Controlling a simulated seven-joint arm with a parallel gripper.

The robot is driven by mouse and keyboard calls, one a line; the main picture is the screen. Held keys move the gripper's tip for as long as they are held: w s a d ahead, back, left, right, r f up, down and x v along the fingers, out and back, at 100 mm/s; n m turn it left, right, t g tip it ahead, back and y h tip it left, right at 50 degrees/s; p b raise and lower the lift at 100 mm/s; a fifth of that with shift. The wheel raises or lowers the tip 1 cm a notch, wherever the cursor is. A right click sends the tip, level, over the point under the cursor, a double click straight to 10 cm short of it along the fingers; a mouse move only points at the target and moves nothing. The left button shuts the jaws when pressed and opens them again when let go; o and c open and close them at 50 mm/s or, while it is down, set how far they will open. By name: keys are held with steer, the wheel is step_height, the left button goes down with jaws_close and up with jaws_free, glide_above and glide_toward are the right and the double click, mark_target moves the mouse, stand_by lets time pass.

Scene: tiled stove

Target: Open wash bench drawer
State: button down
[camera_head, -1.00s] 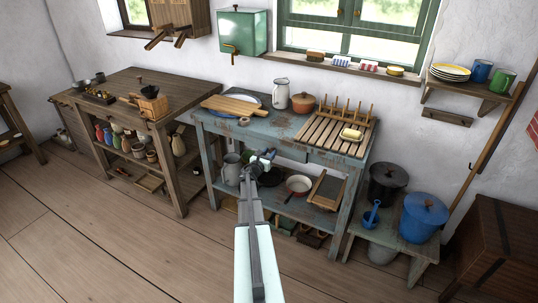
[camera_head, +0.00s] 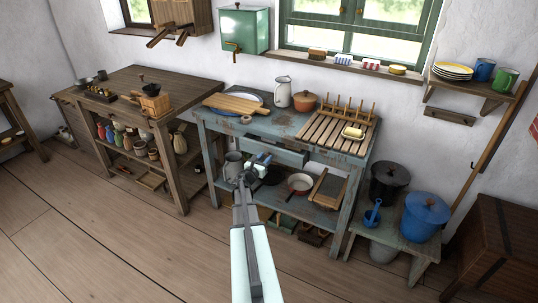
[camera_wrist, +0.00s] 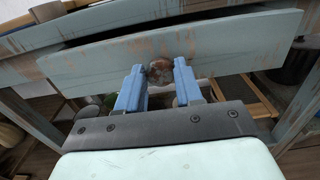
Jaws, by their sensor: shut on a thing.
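The wash bench (camera_head: 283,124) is a worn blue-grey table with a lower shelf. Its drawer (camera_head: 277,150) stands partly pulled out at the front, its inside showing from above. In the wrist view the drawer front (camera_wrist: 225,42) spans the picture, with a dark gap above it. My gripper (camera_head: 260,160) is at the drawer front. In the wrist view its blue fingers (camera_wrist: 159,76) are shut on the round brown knob (camera_wrist: 159,70), one on each side. The knob is hidden in the head view.
A cutting board, jug (camera_head: 282,94), orange pot (camera_head: 305,102) and dish rack (camera_head: 335,129) stand on the bench top. Pans (camera_head: 300,184) and a washboard fill the lower shelf. A blue bucket (camera_head: 424,216) stands right. The floor in front is clear.

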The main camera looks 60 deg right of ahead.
steer(key=a, duration=1.5)
steer(key=c, duration=0.8)
jaws_free()
steer(key=a, duration=1.3)
steer(key=shift+a, duration=0.4)
